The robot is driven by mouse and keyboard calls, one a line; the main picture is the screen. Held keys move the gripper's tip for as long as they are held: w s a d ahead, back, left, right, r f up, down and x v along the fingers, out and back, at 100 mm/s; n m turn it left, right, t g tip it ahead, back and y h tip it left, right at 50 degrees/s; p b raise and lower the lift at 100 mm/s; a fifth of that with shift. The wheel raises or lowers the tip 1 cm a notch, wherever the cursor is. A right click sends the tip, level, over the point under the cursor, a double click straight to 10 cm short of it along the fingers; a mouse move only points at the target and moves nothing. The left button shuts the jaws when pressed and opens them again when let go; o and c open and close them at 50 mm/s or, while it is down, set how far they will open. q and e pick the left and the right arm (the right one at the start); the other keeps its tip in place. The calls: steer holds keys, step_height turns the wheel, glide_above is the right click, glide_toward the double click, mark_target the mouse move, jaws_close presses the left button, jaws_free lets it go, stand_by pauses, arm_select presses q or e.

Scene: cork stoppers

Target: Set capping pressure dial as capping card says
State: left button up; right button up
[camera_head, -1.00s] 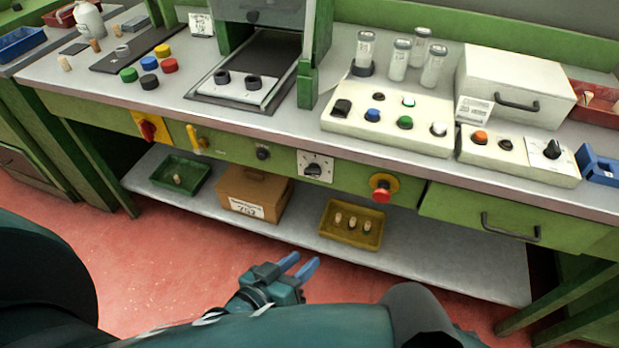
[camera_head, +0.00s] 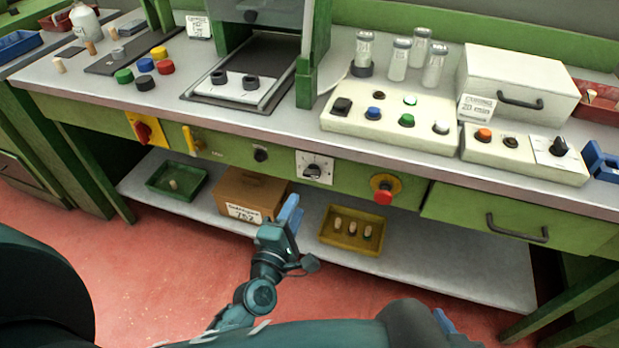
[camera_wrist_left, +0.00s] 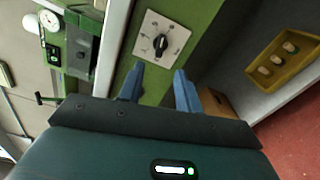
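A black dial (camera_head: 314,170) on a white square plate is set in the green front panel of the bench. It also shows in the left wrist view (camera_wrist_left: 161,44), straight beyond my fingers. A second black knob (camera_head: 559,146) sits on the white control box at right. A small card (camera_head: 477,108) stands behind that box; its print is blurred and seems to include "20". Another card (camera_head: 198,27) stands at the back left, unreadable. My left gripper (camera_head: 290,213) is below the panel dial, apart from it; its blue fingers (camera_wrist_left: 158,88) are spread and empty. Only a blue tip of my right gripper (camera_head: 445,321) shows.
On the panel are a red-and-yellow switch (camera_head: 146,130), a yellow lever (camera_head: 191,140), a small black knob (camera_head: 261,153) and a red emergency button (camera_head: 383,192). Below, the shelf (camera_head: 455,275) holds a cardboard box (camera_head: 252,191) and a yellow tray (camera_head: 340,240) of corks.

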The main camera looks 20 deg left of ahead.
mark_target(311, 176)
arm_select(q)
steer(key=w, duration=1)
steer(key=shift+w+d, duration=0.2)
steer(key=shift+d, duration=0.05)
steer(key=c, duration=0.7)
steer(key=shift+r+m+p, duration=0.15)
steer(key=shift+m+p, duration=0.2)
steer(key=shift+m, duration=0.55)
steer(key=m, duration=0.2)
steer(key=shift+f+m+p, duration=0.2)
steer(key=shift+m+p, duration=0.15)
steer(key=shift+m, duration=0.05)
steer(key=o, duration=0.7)
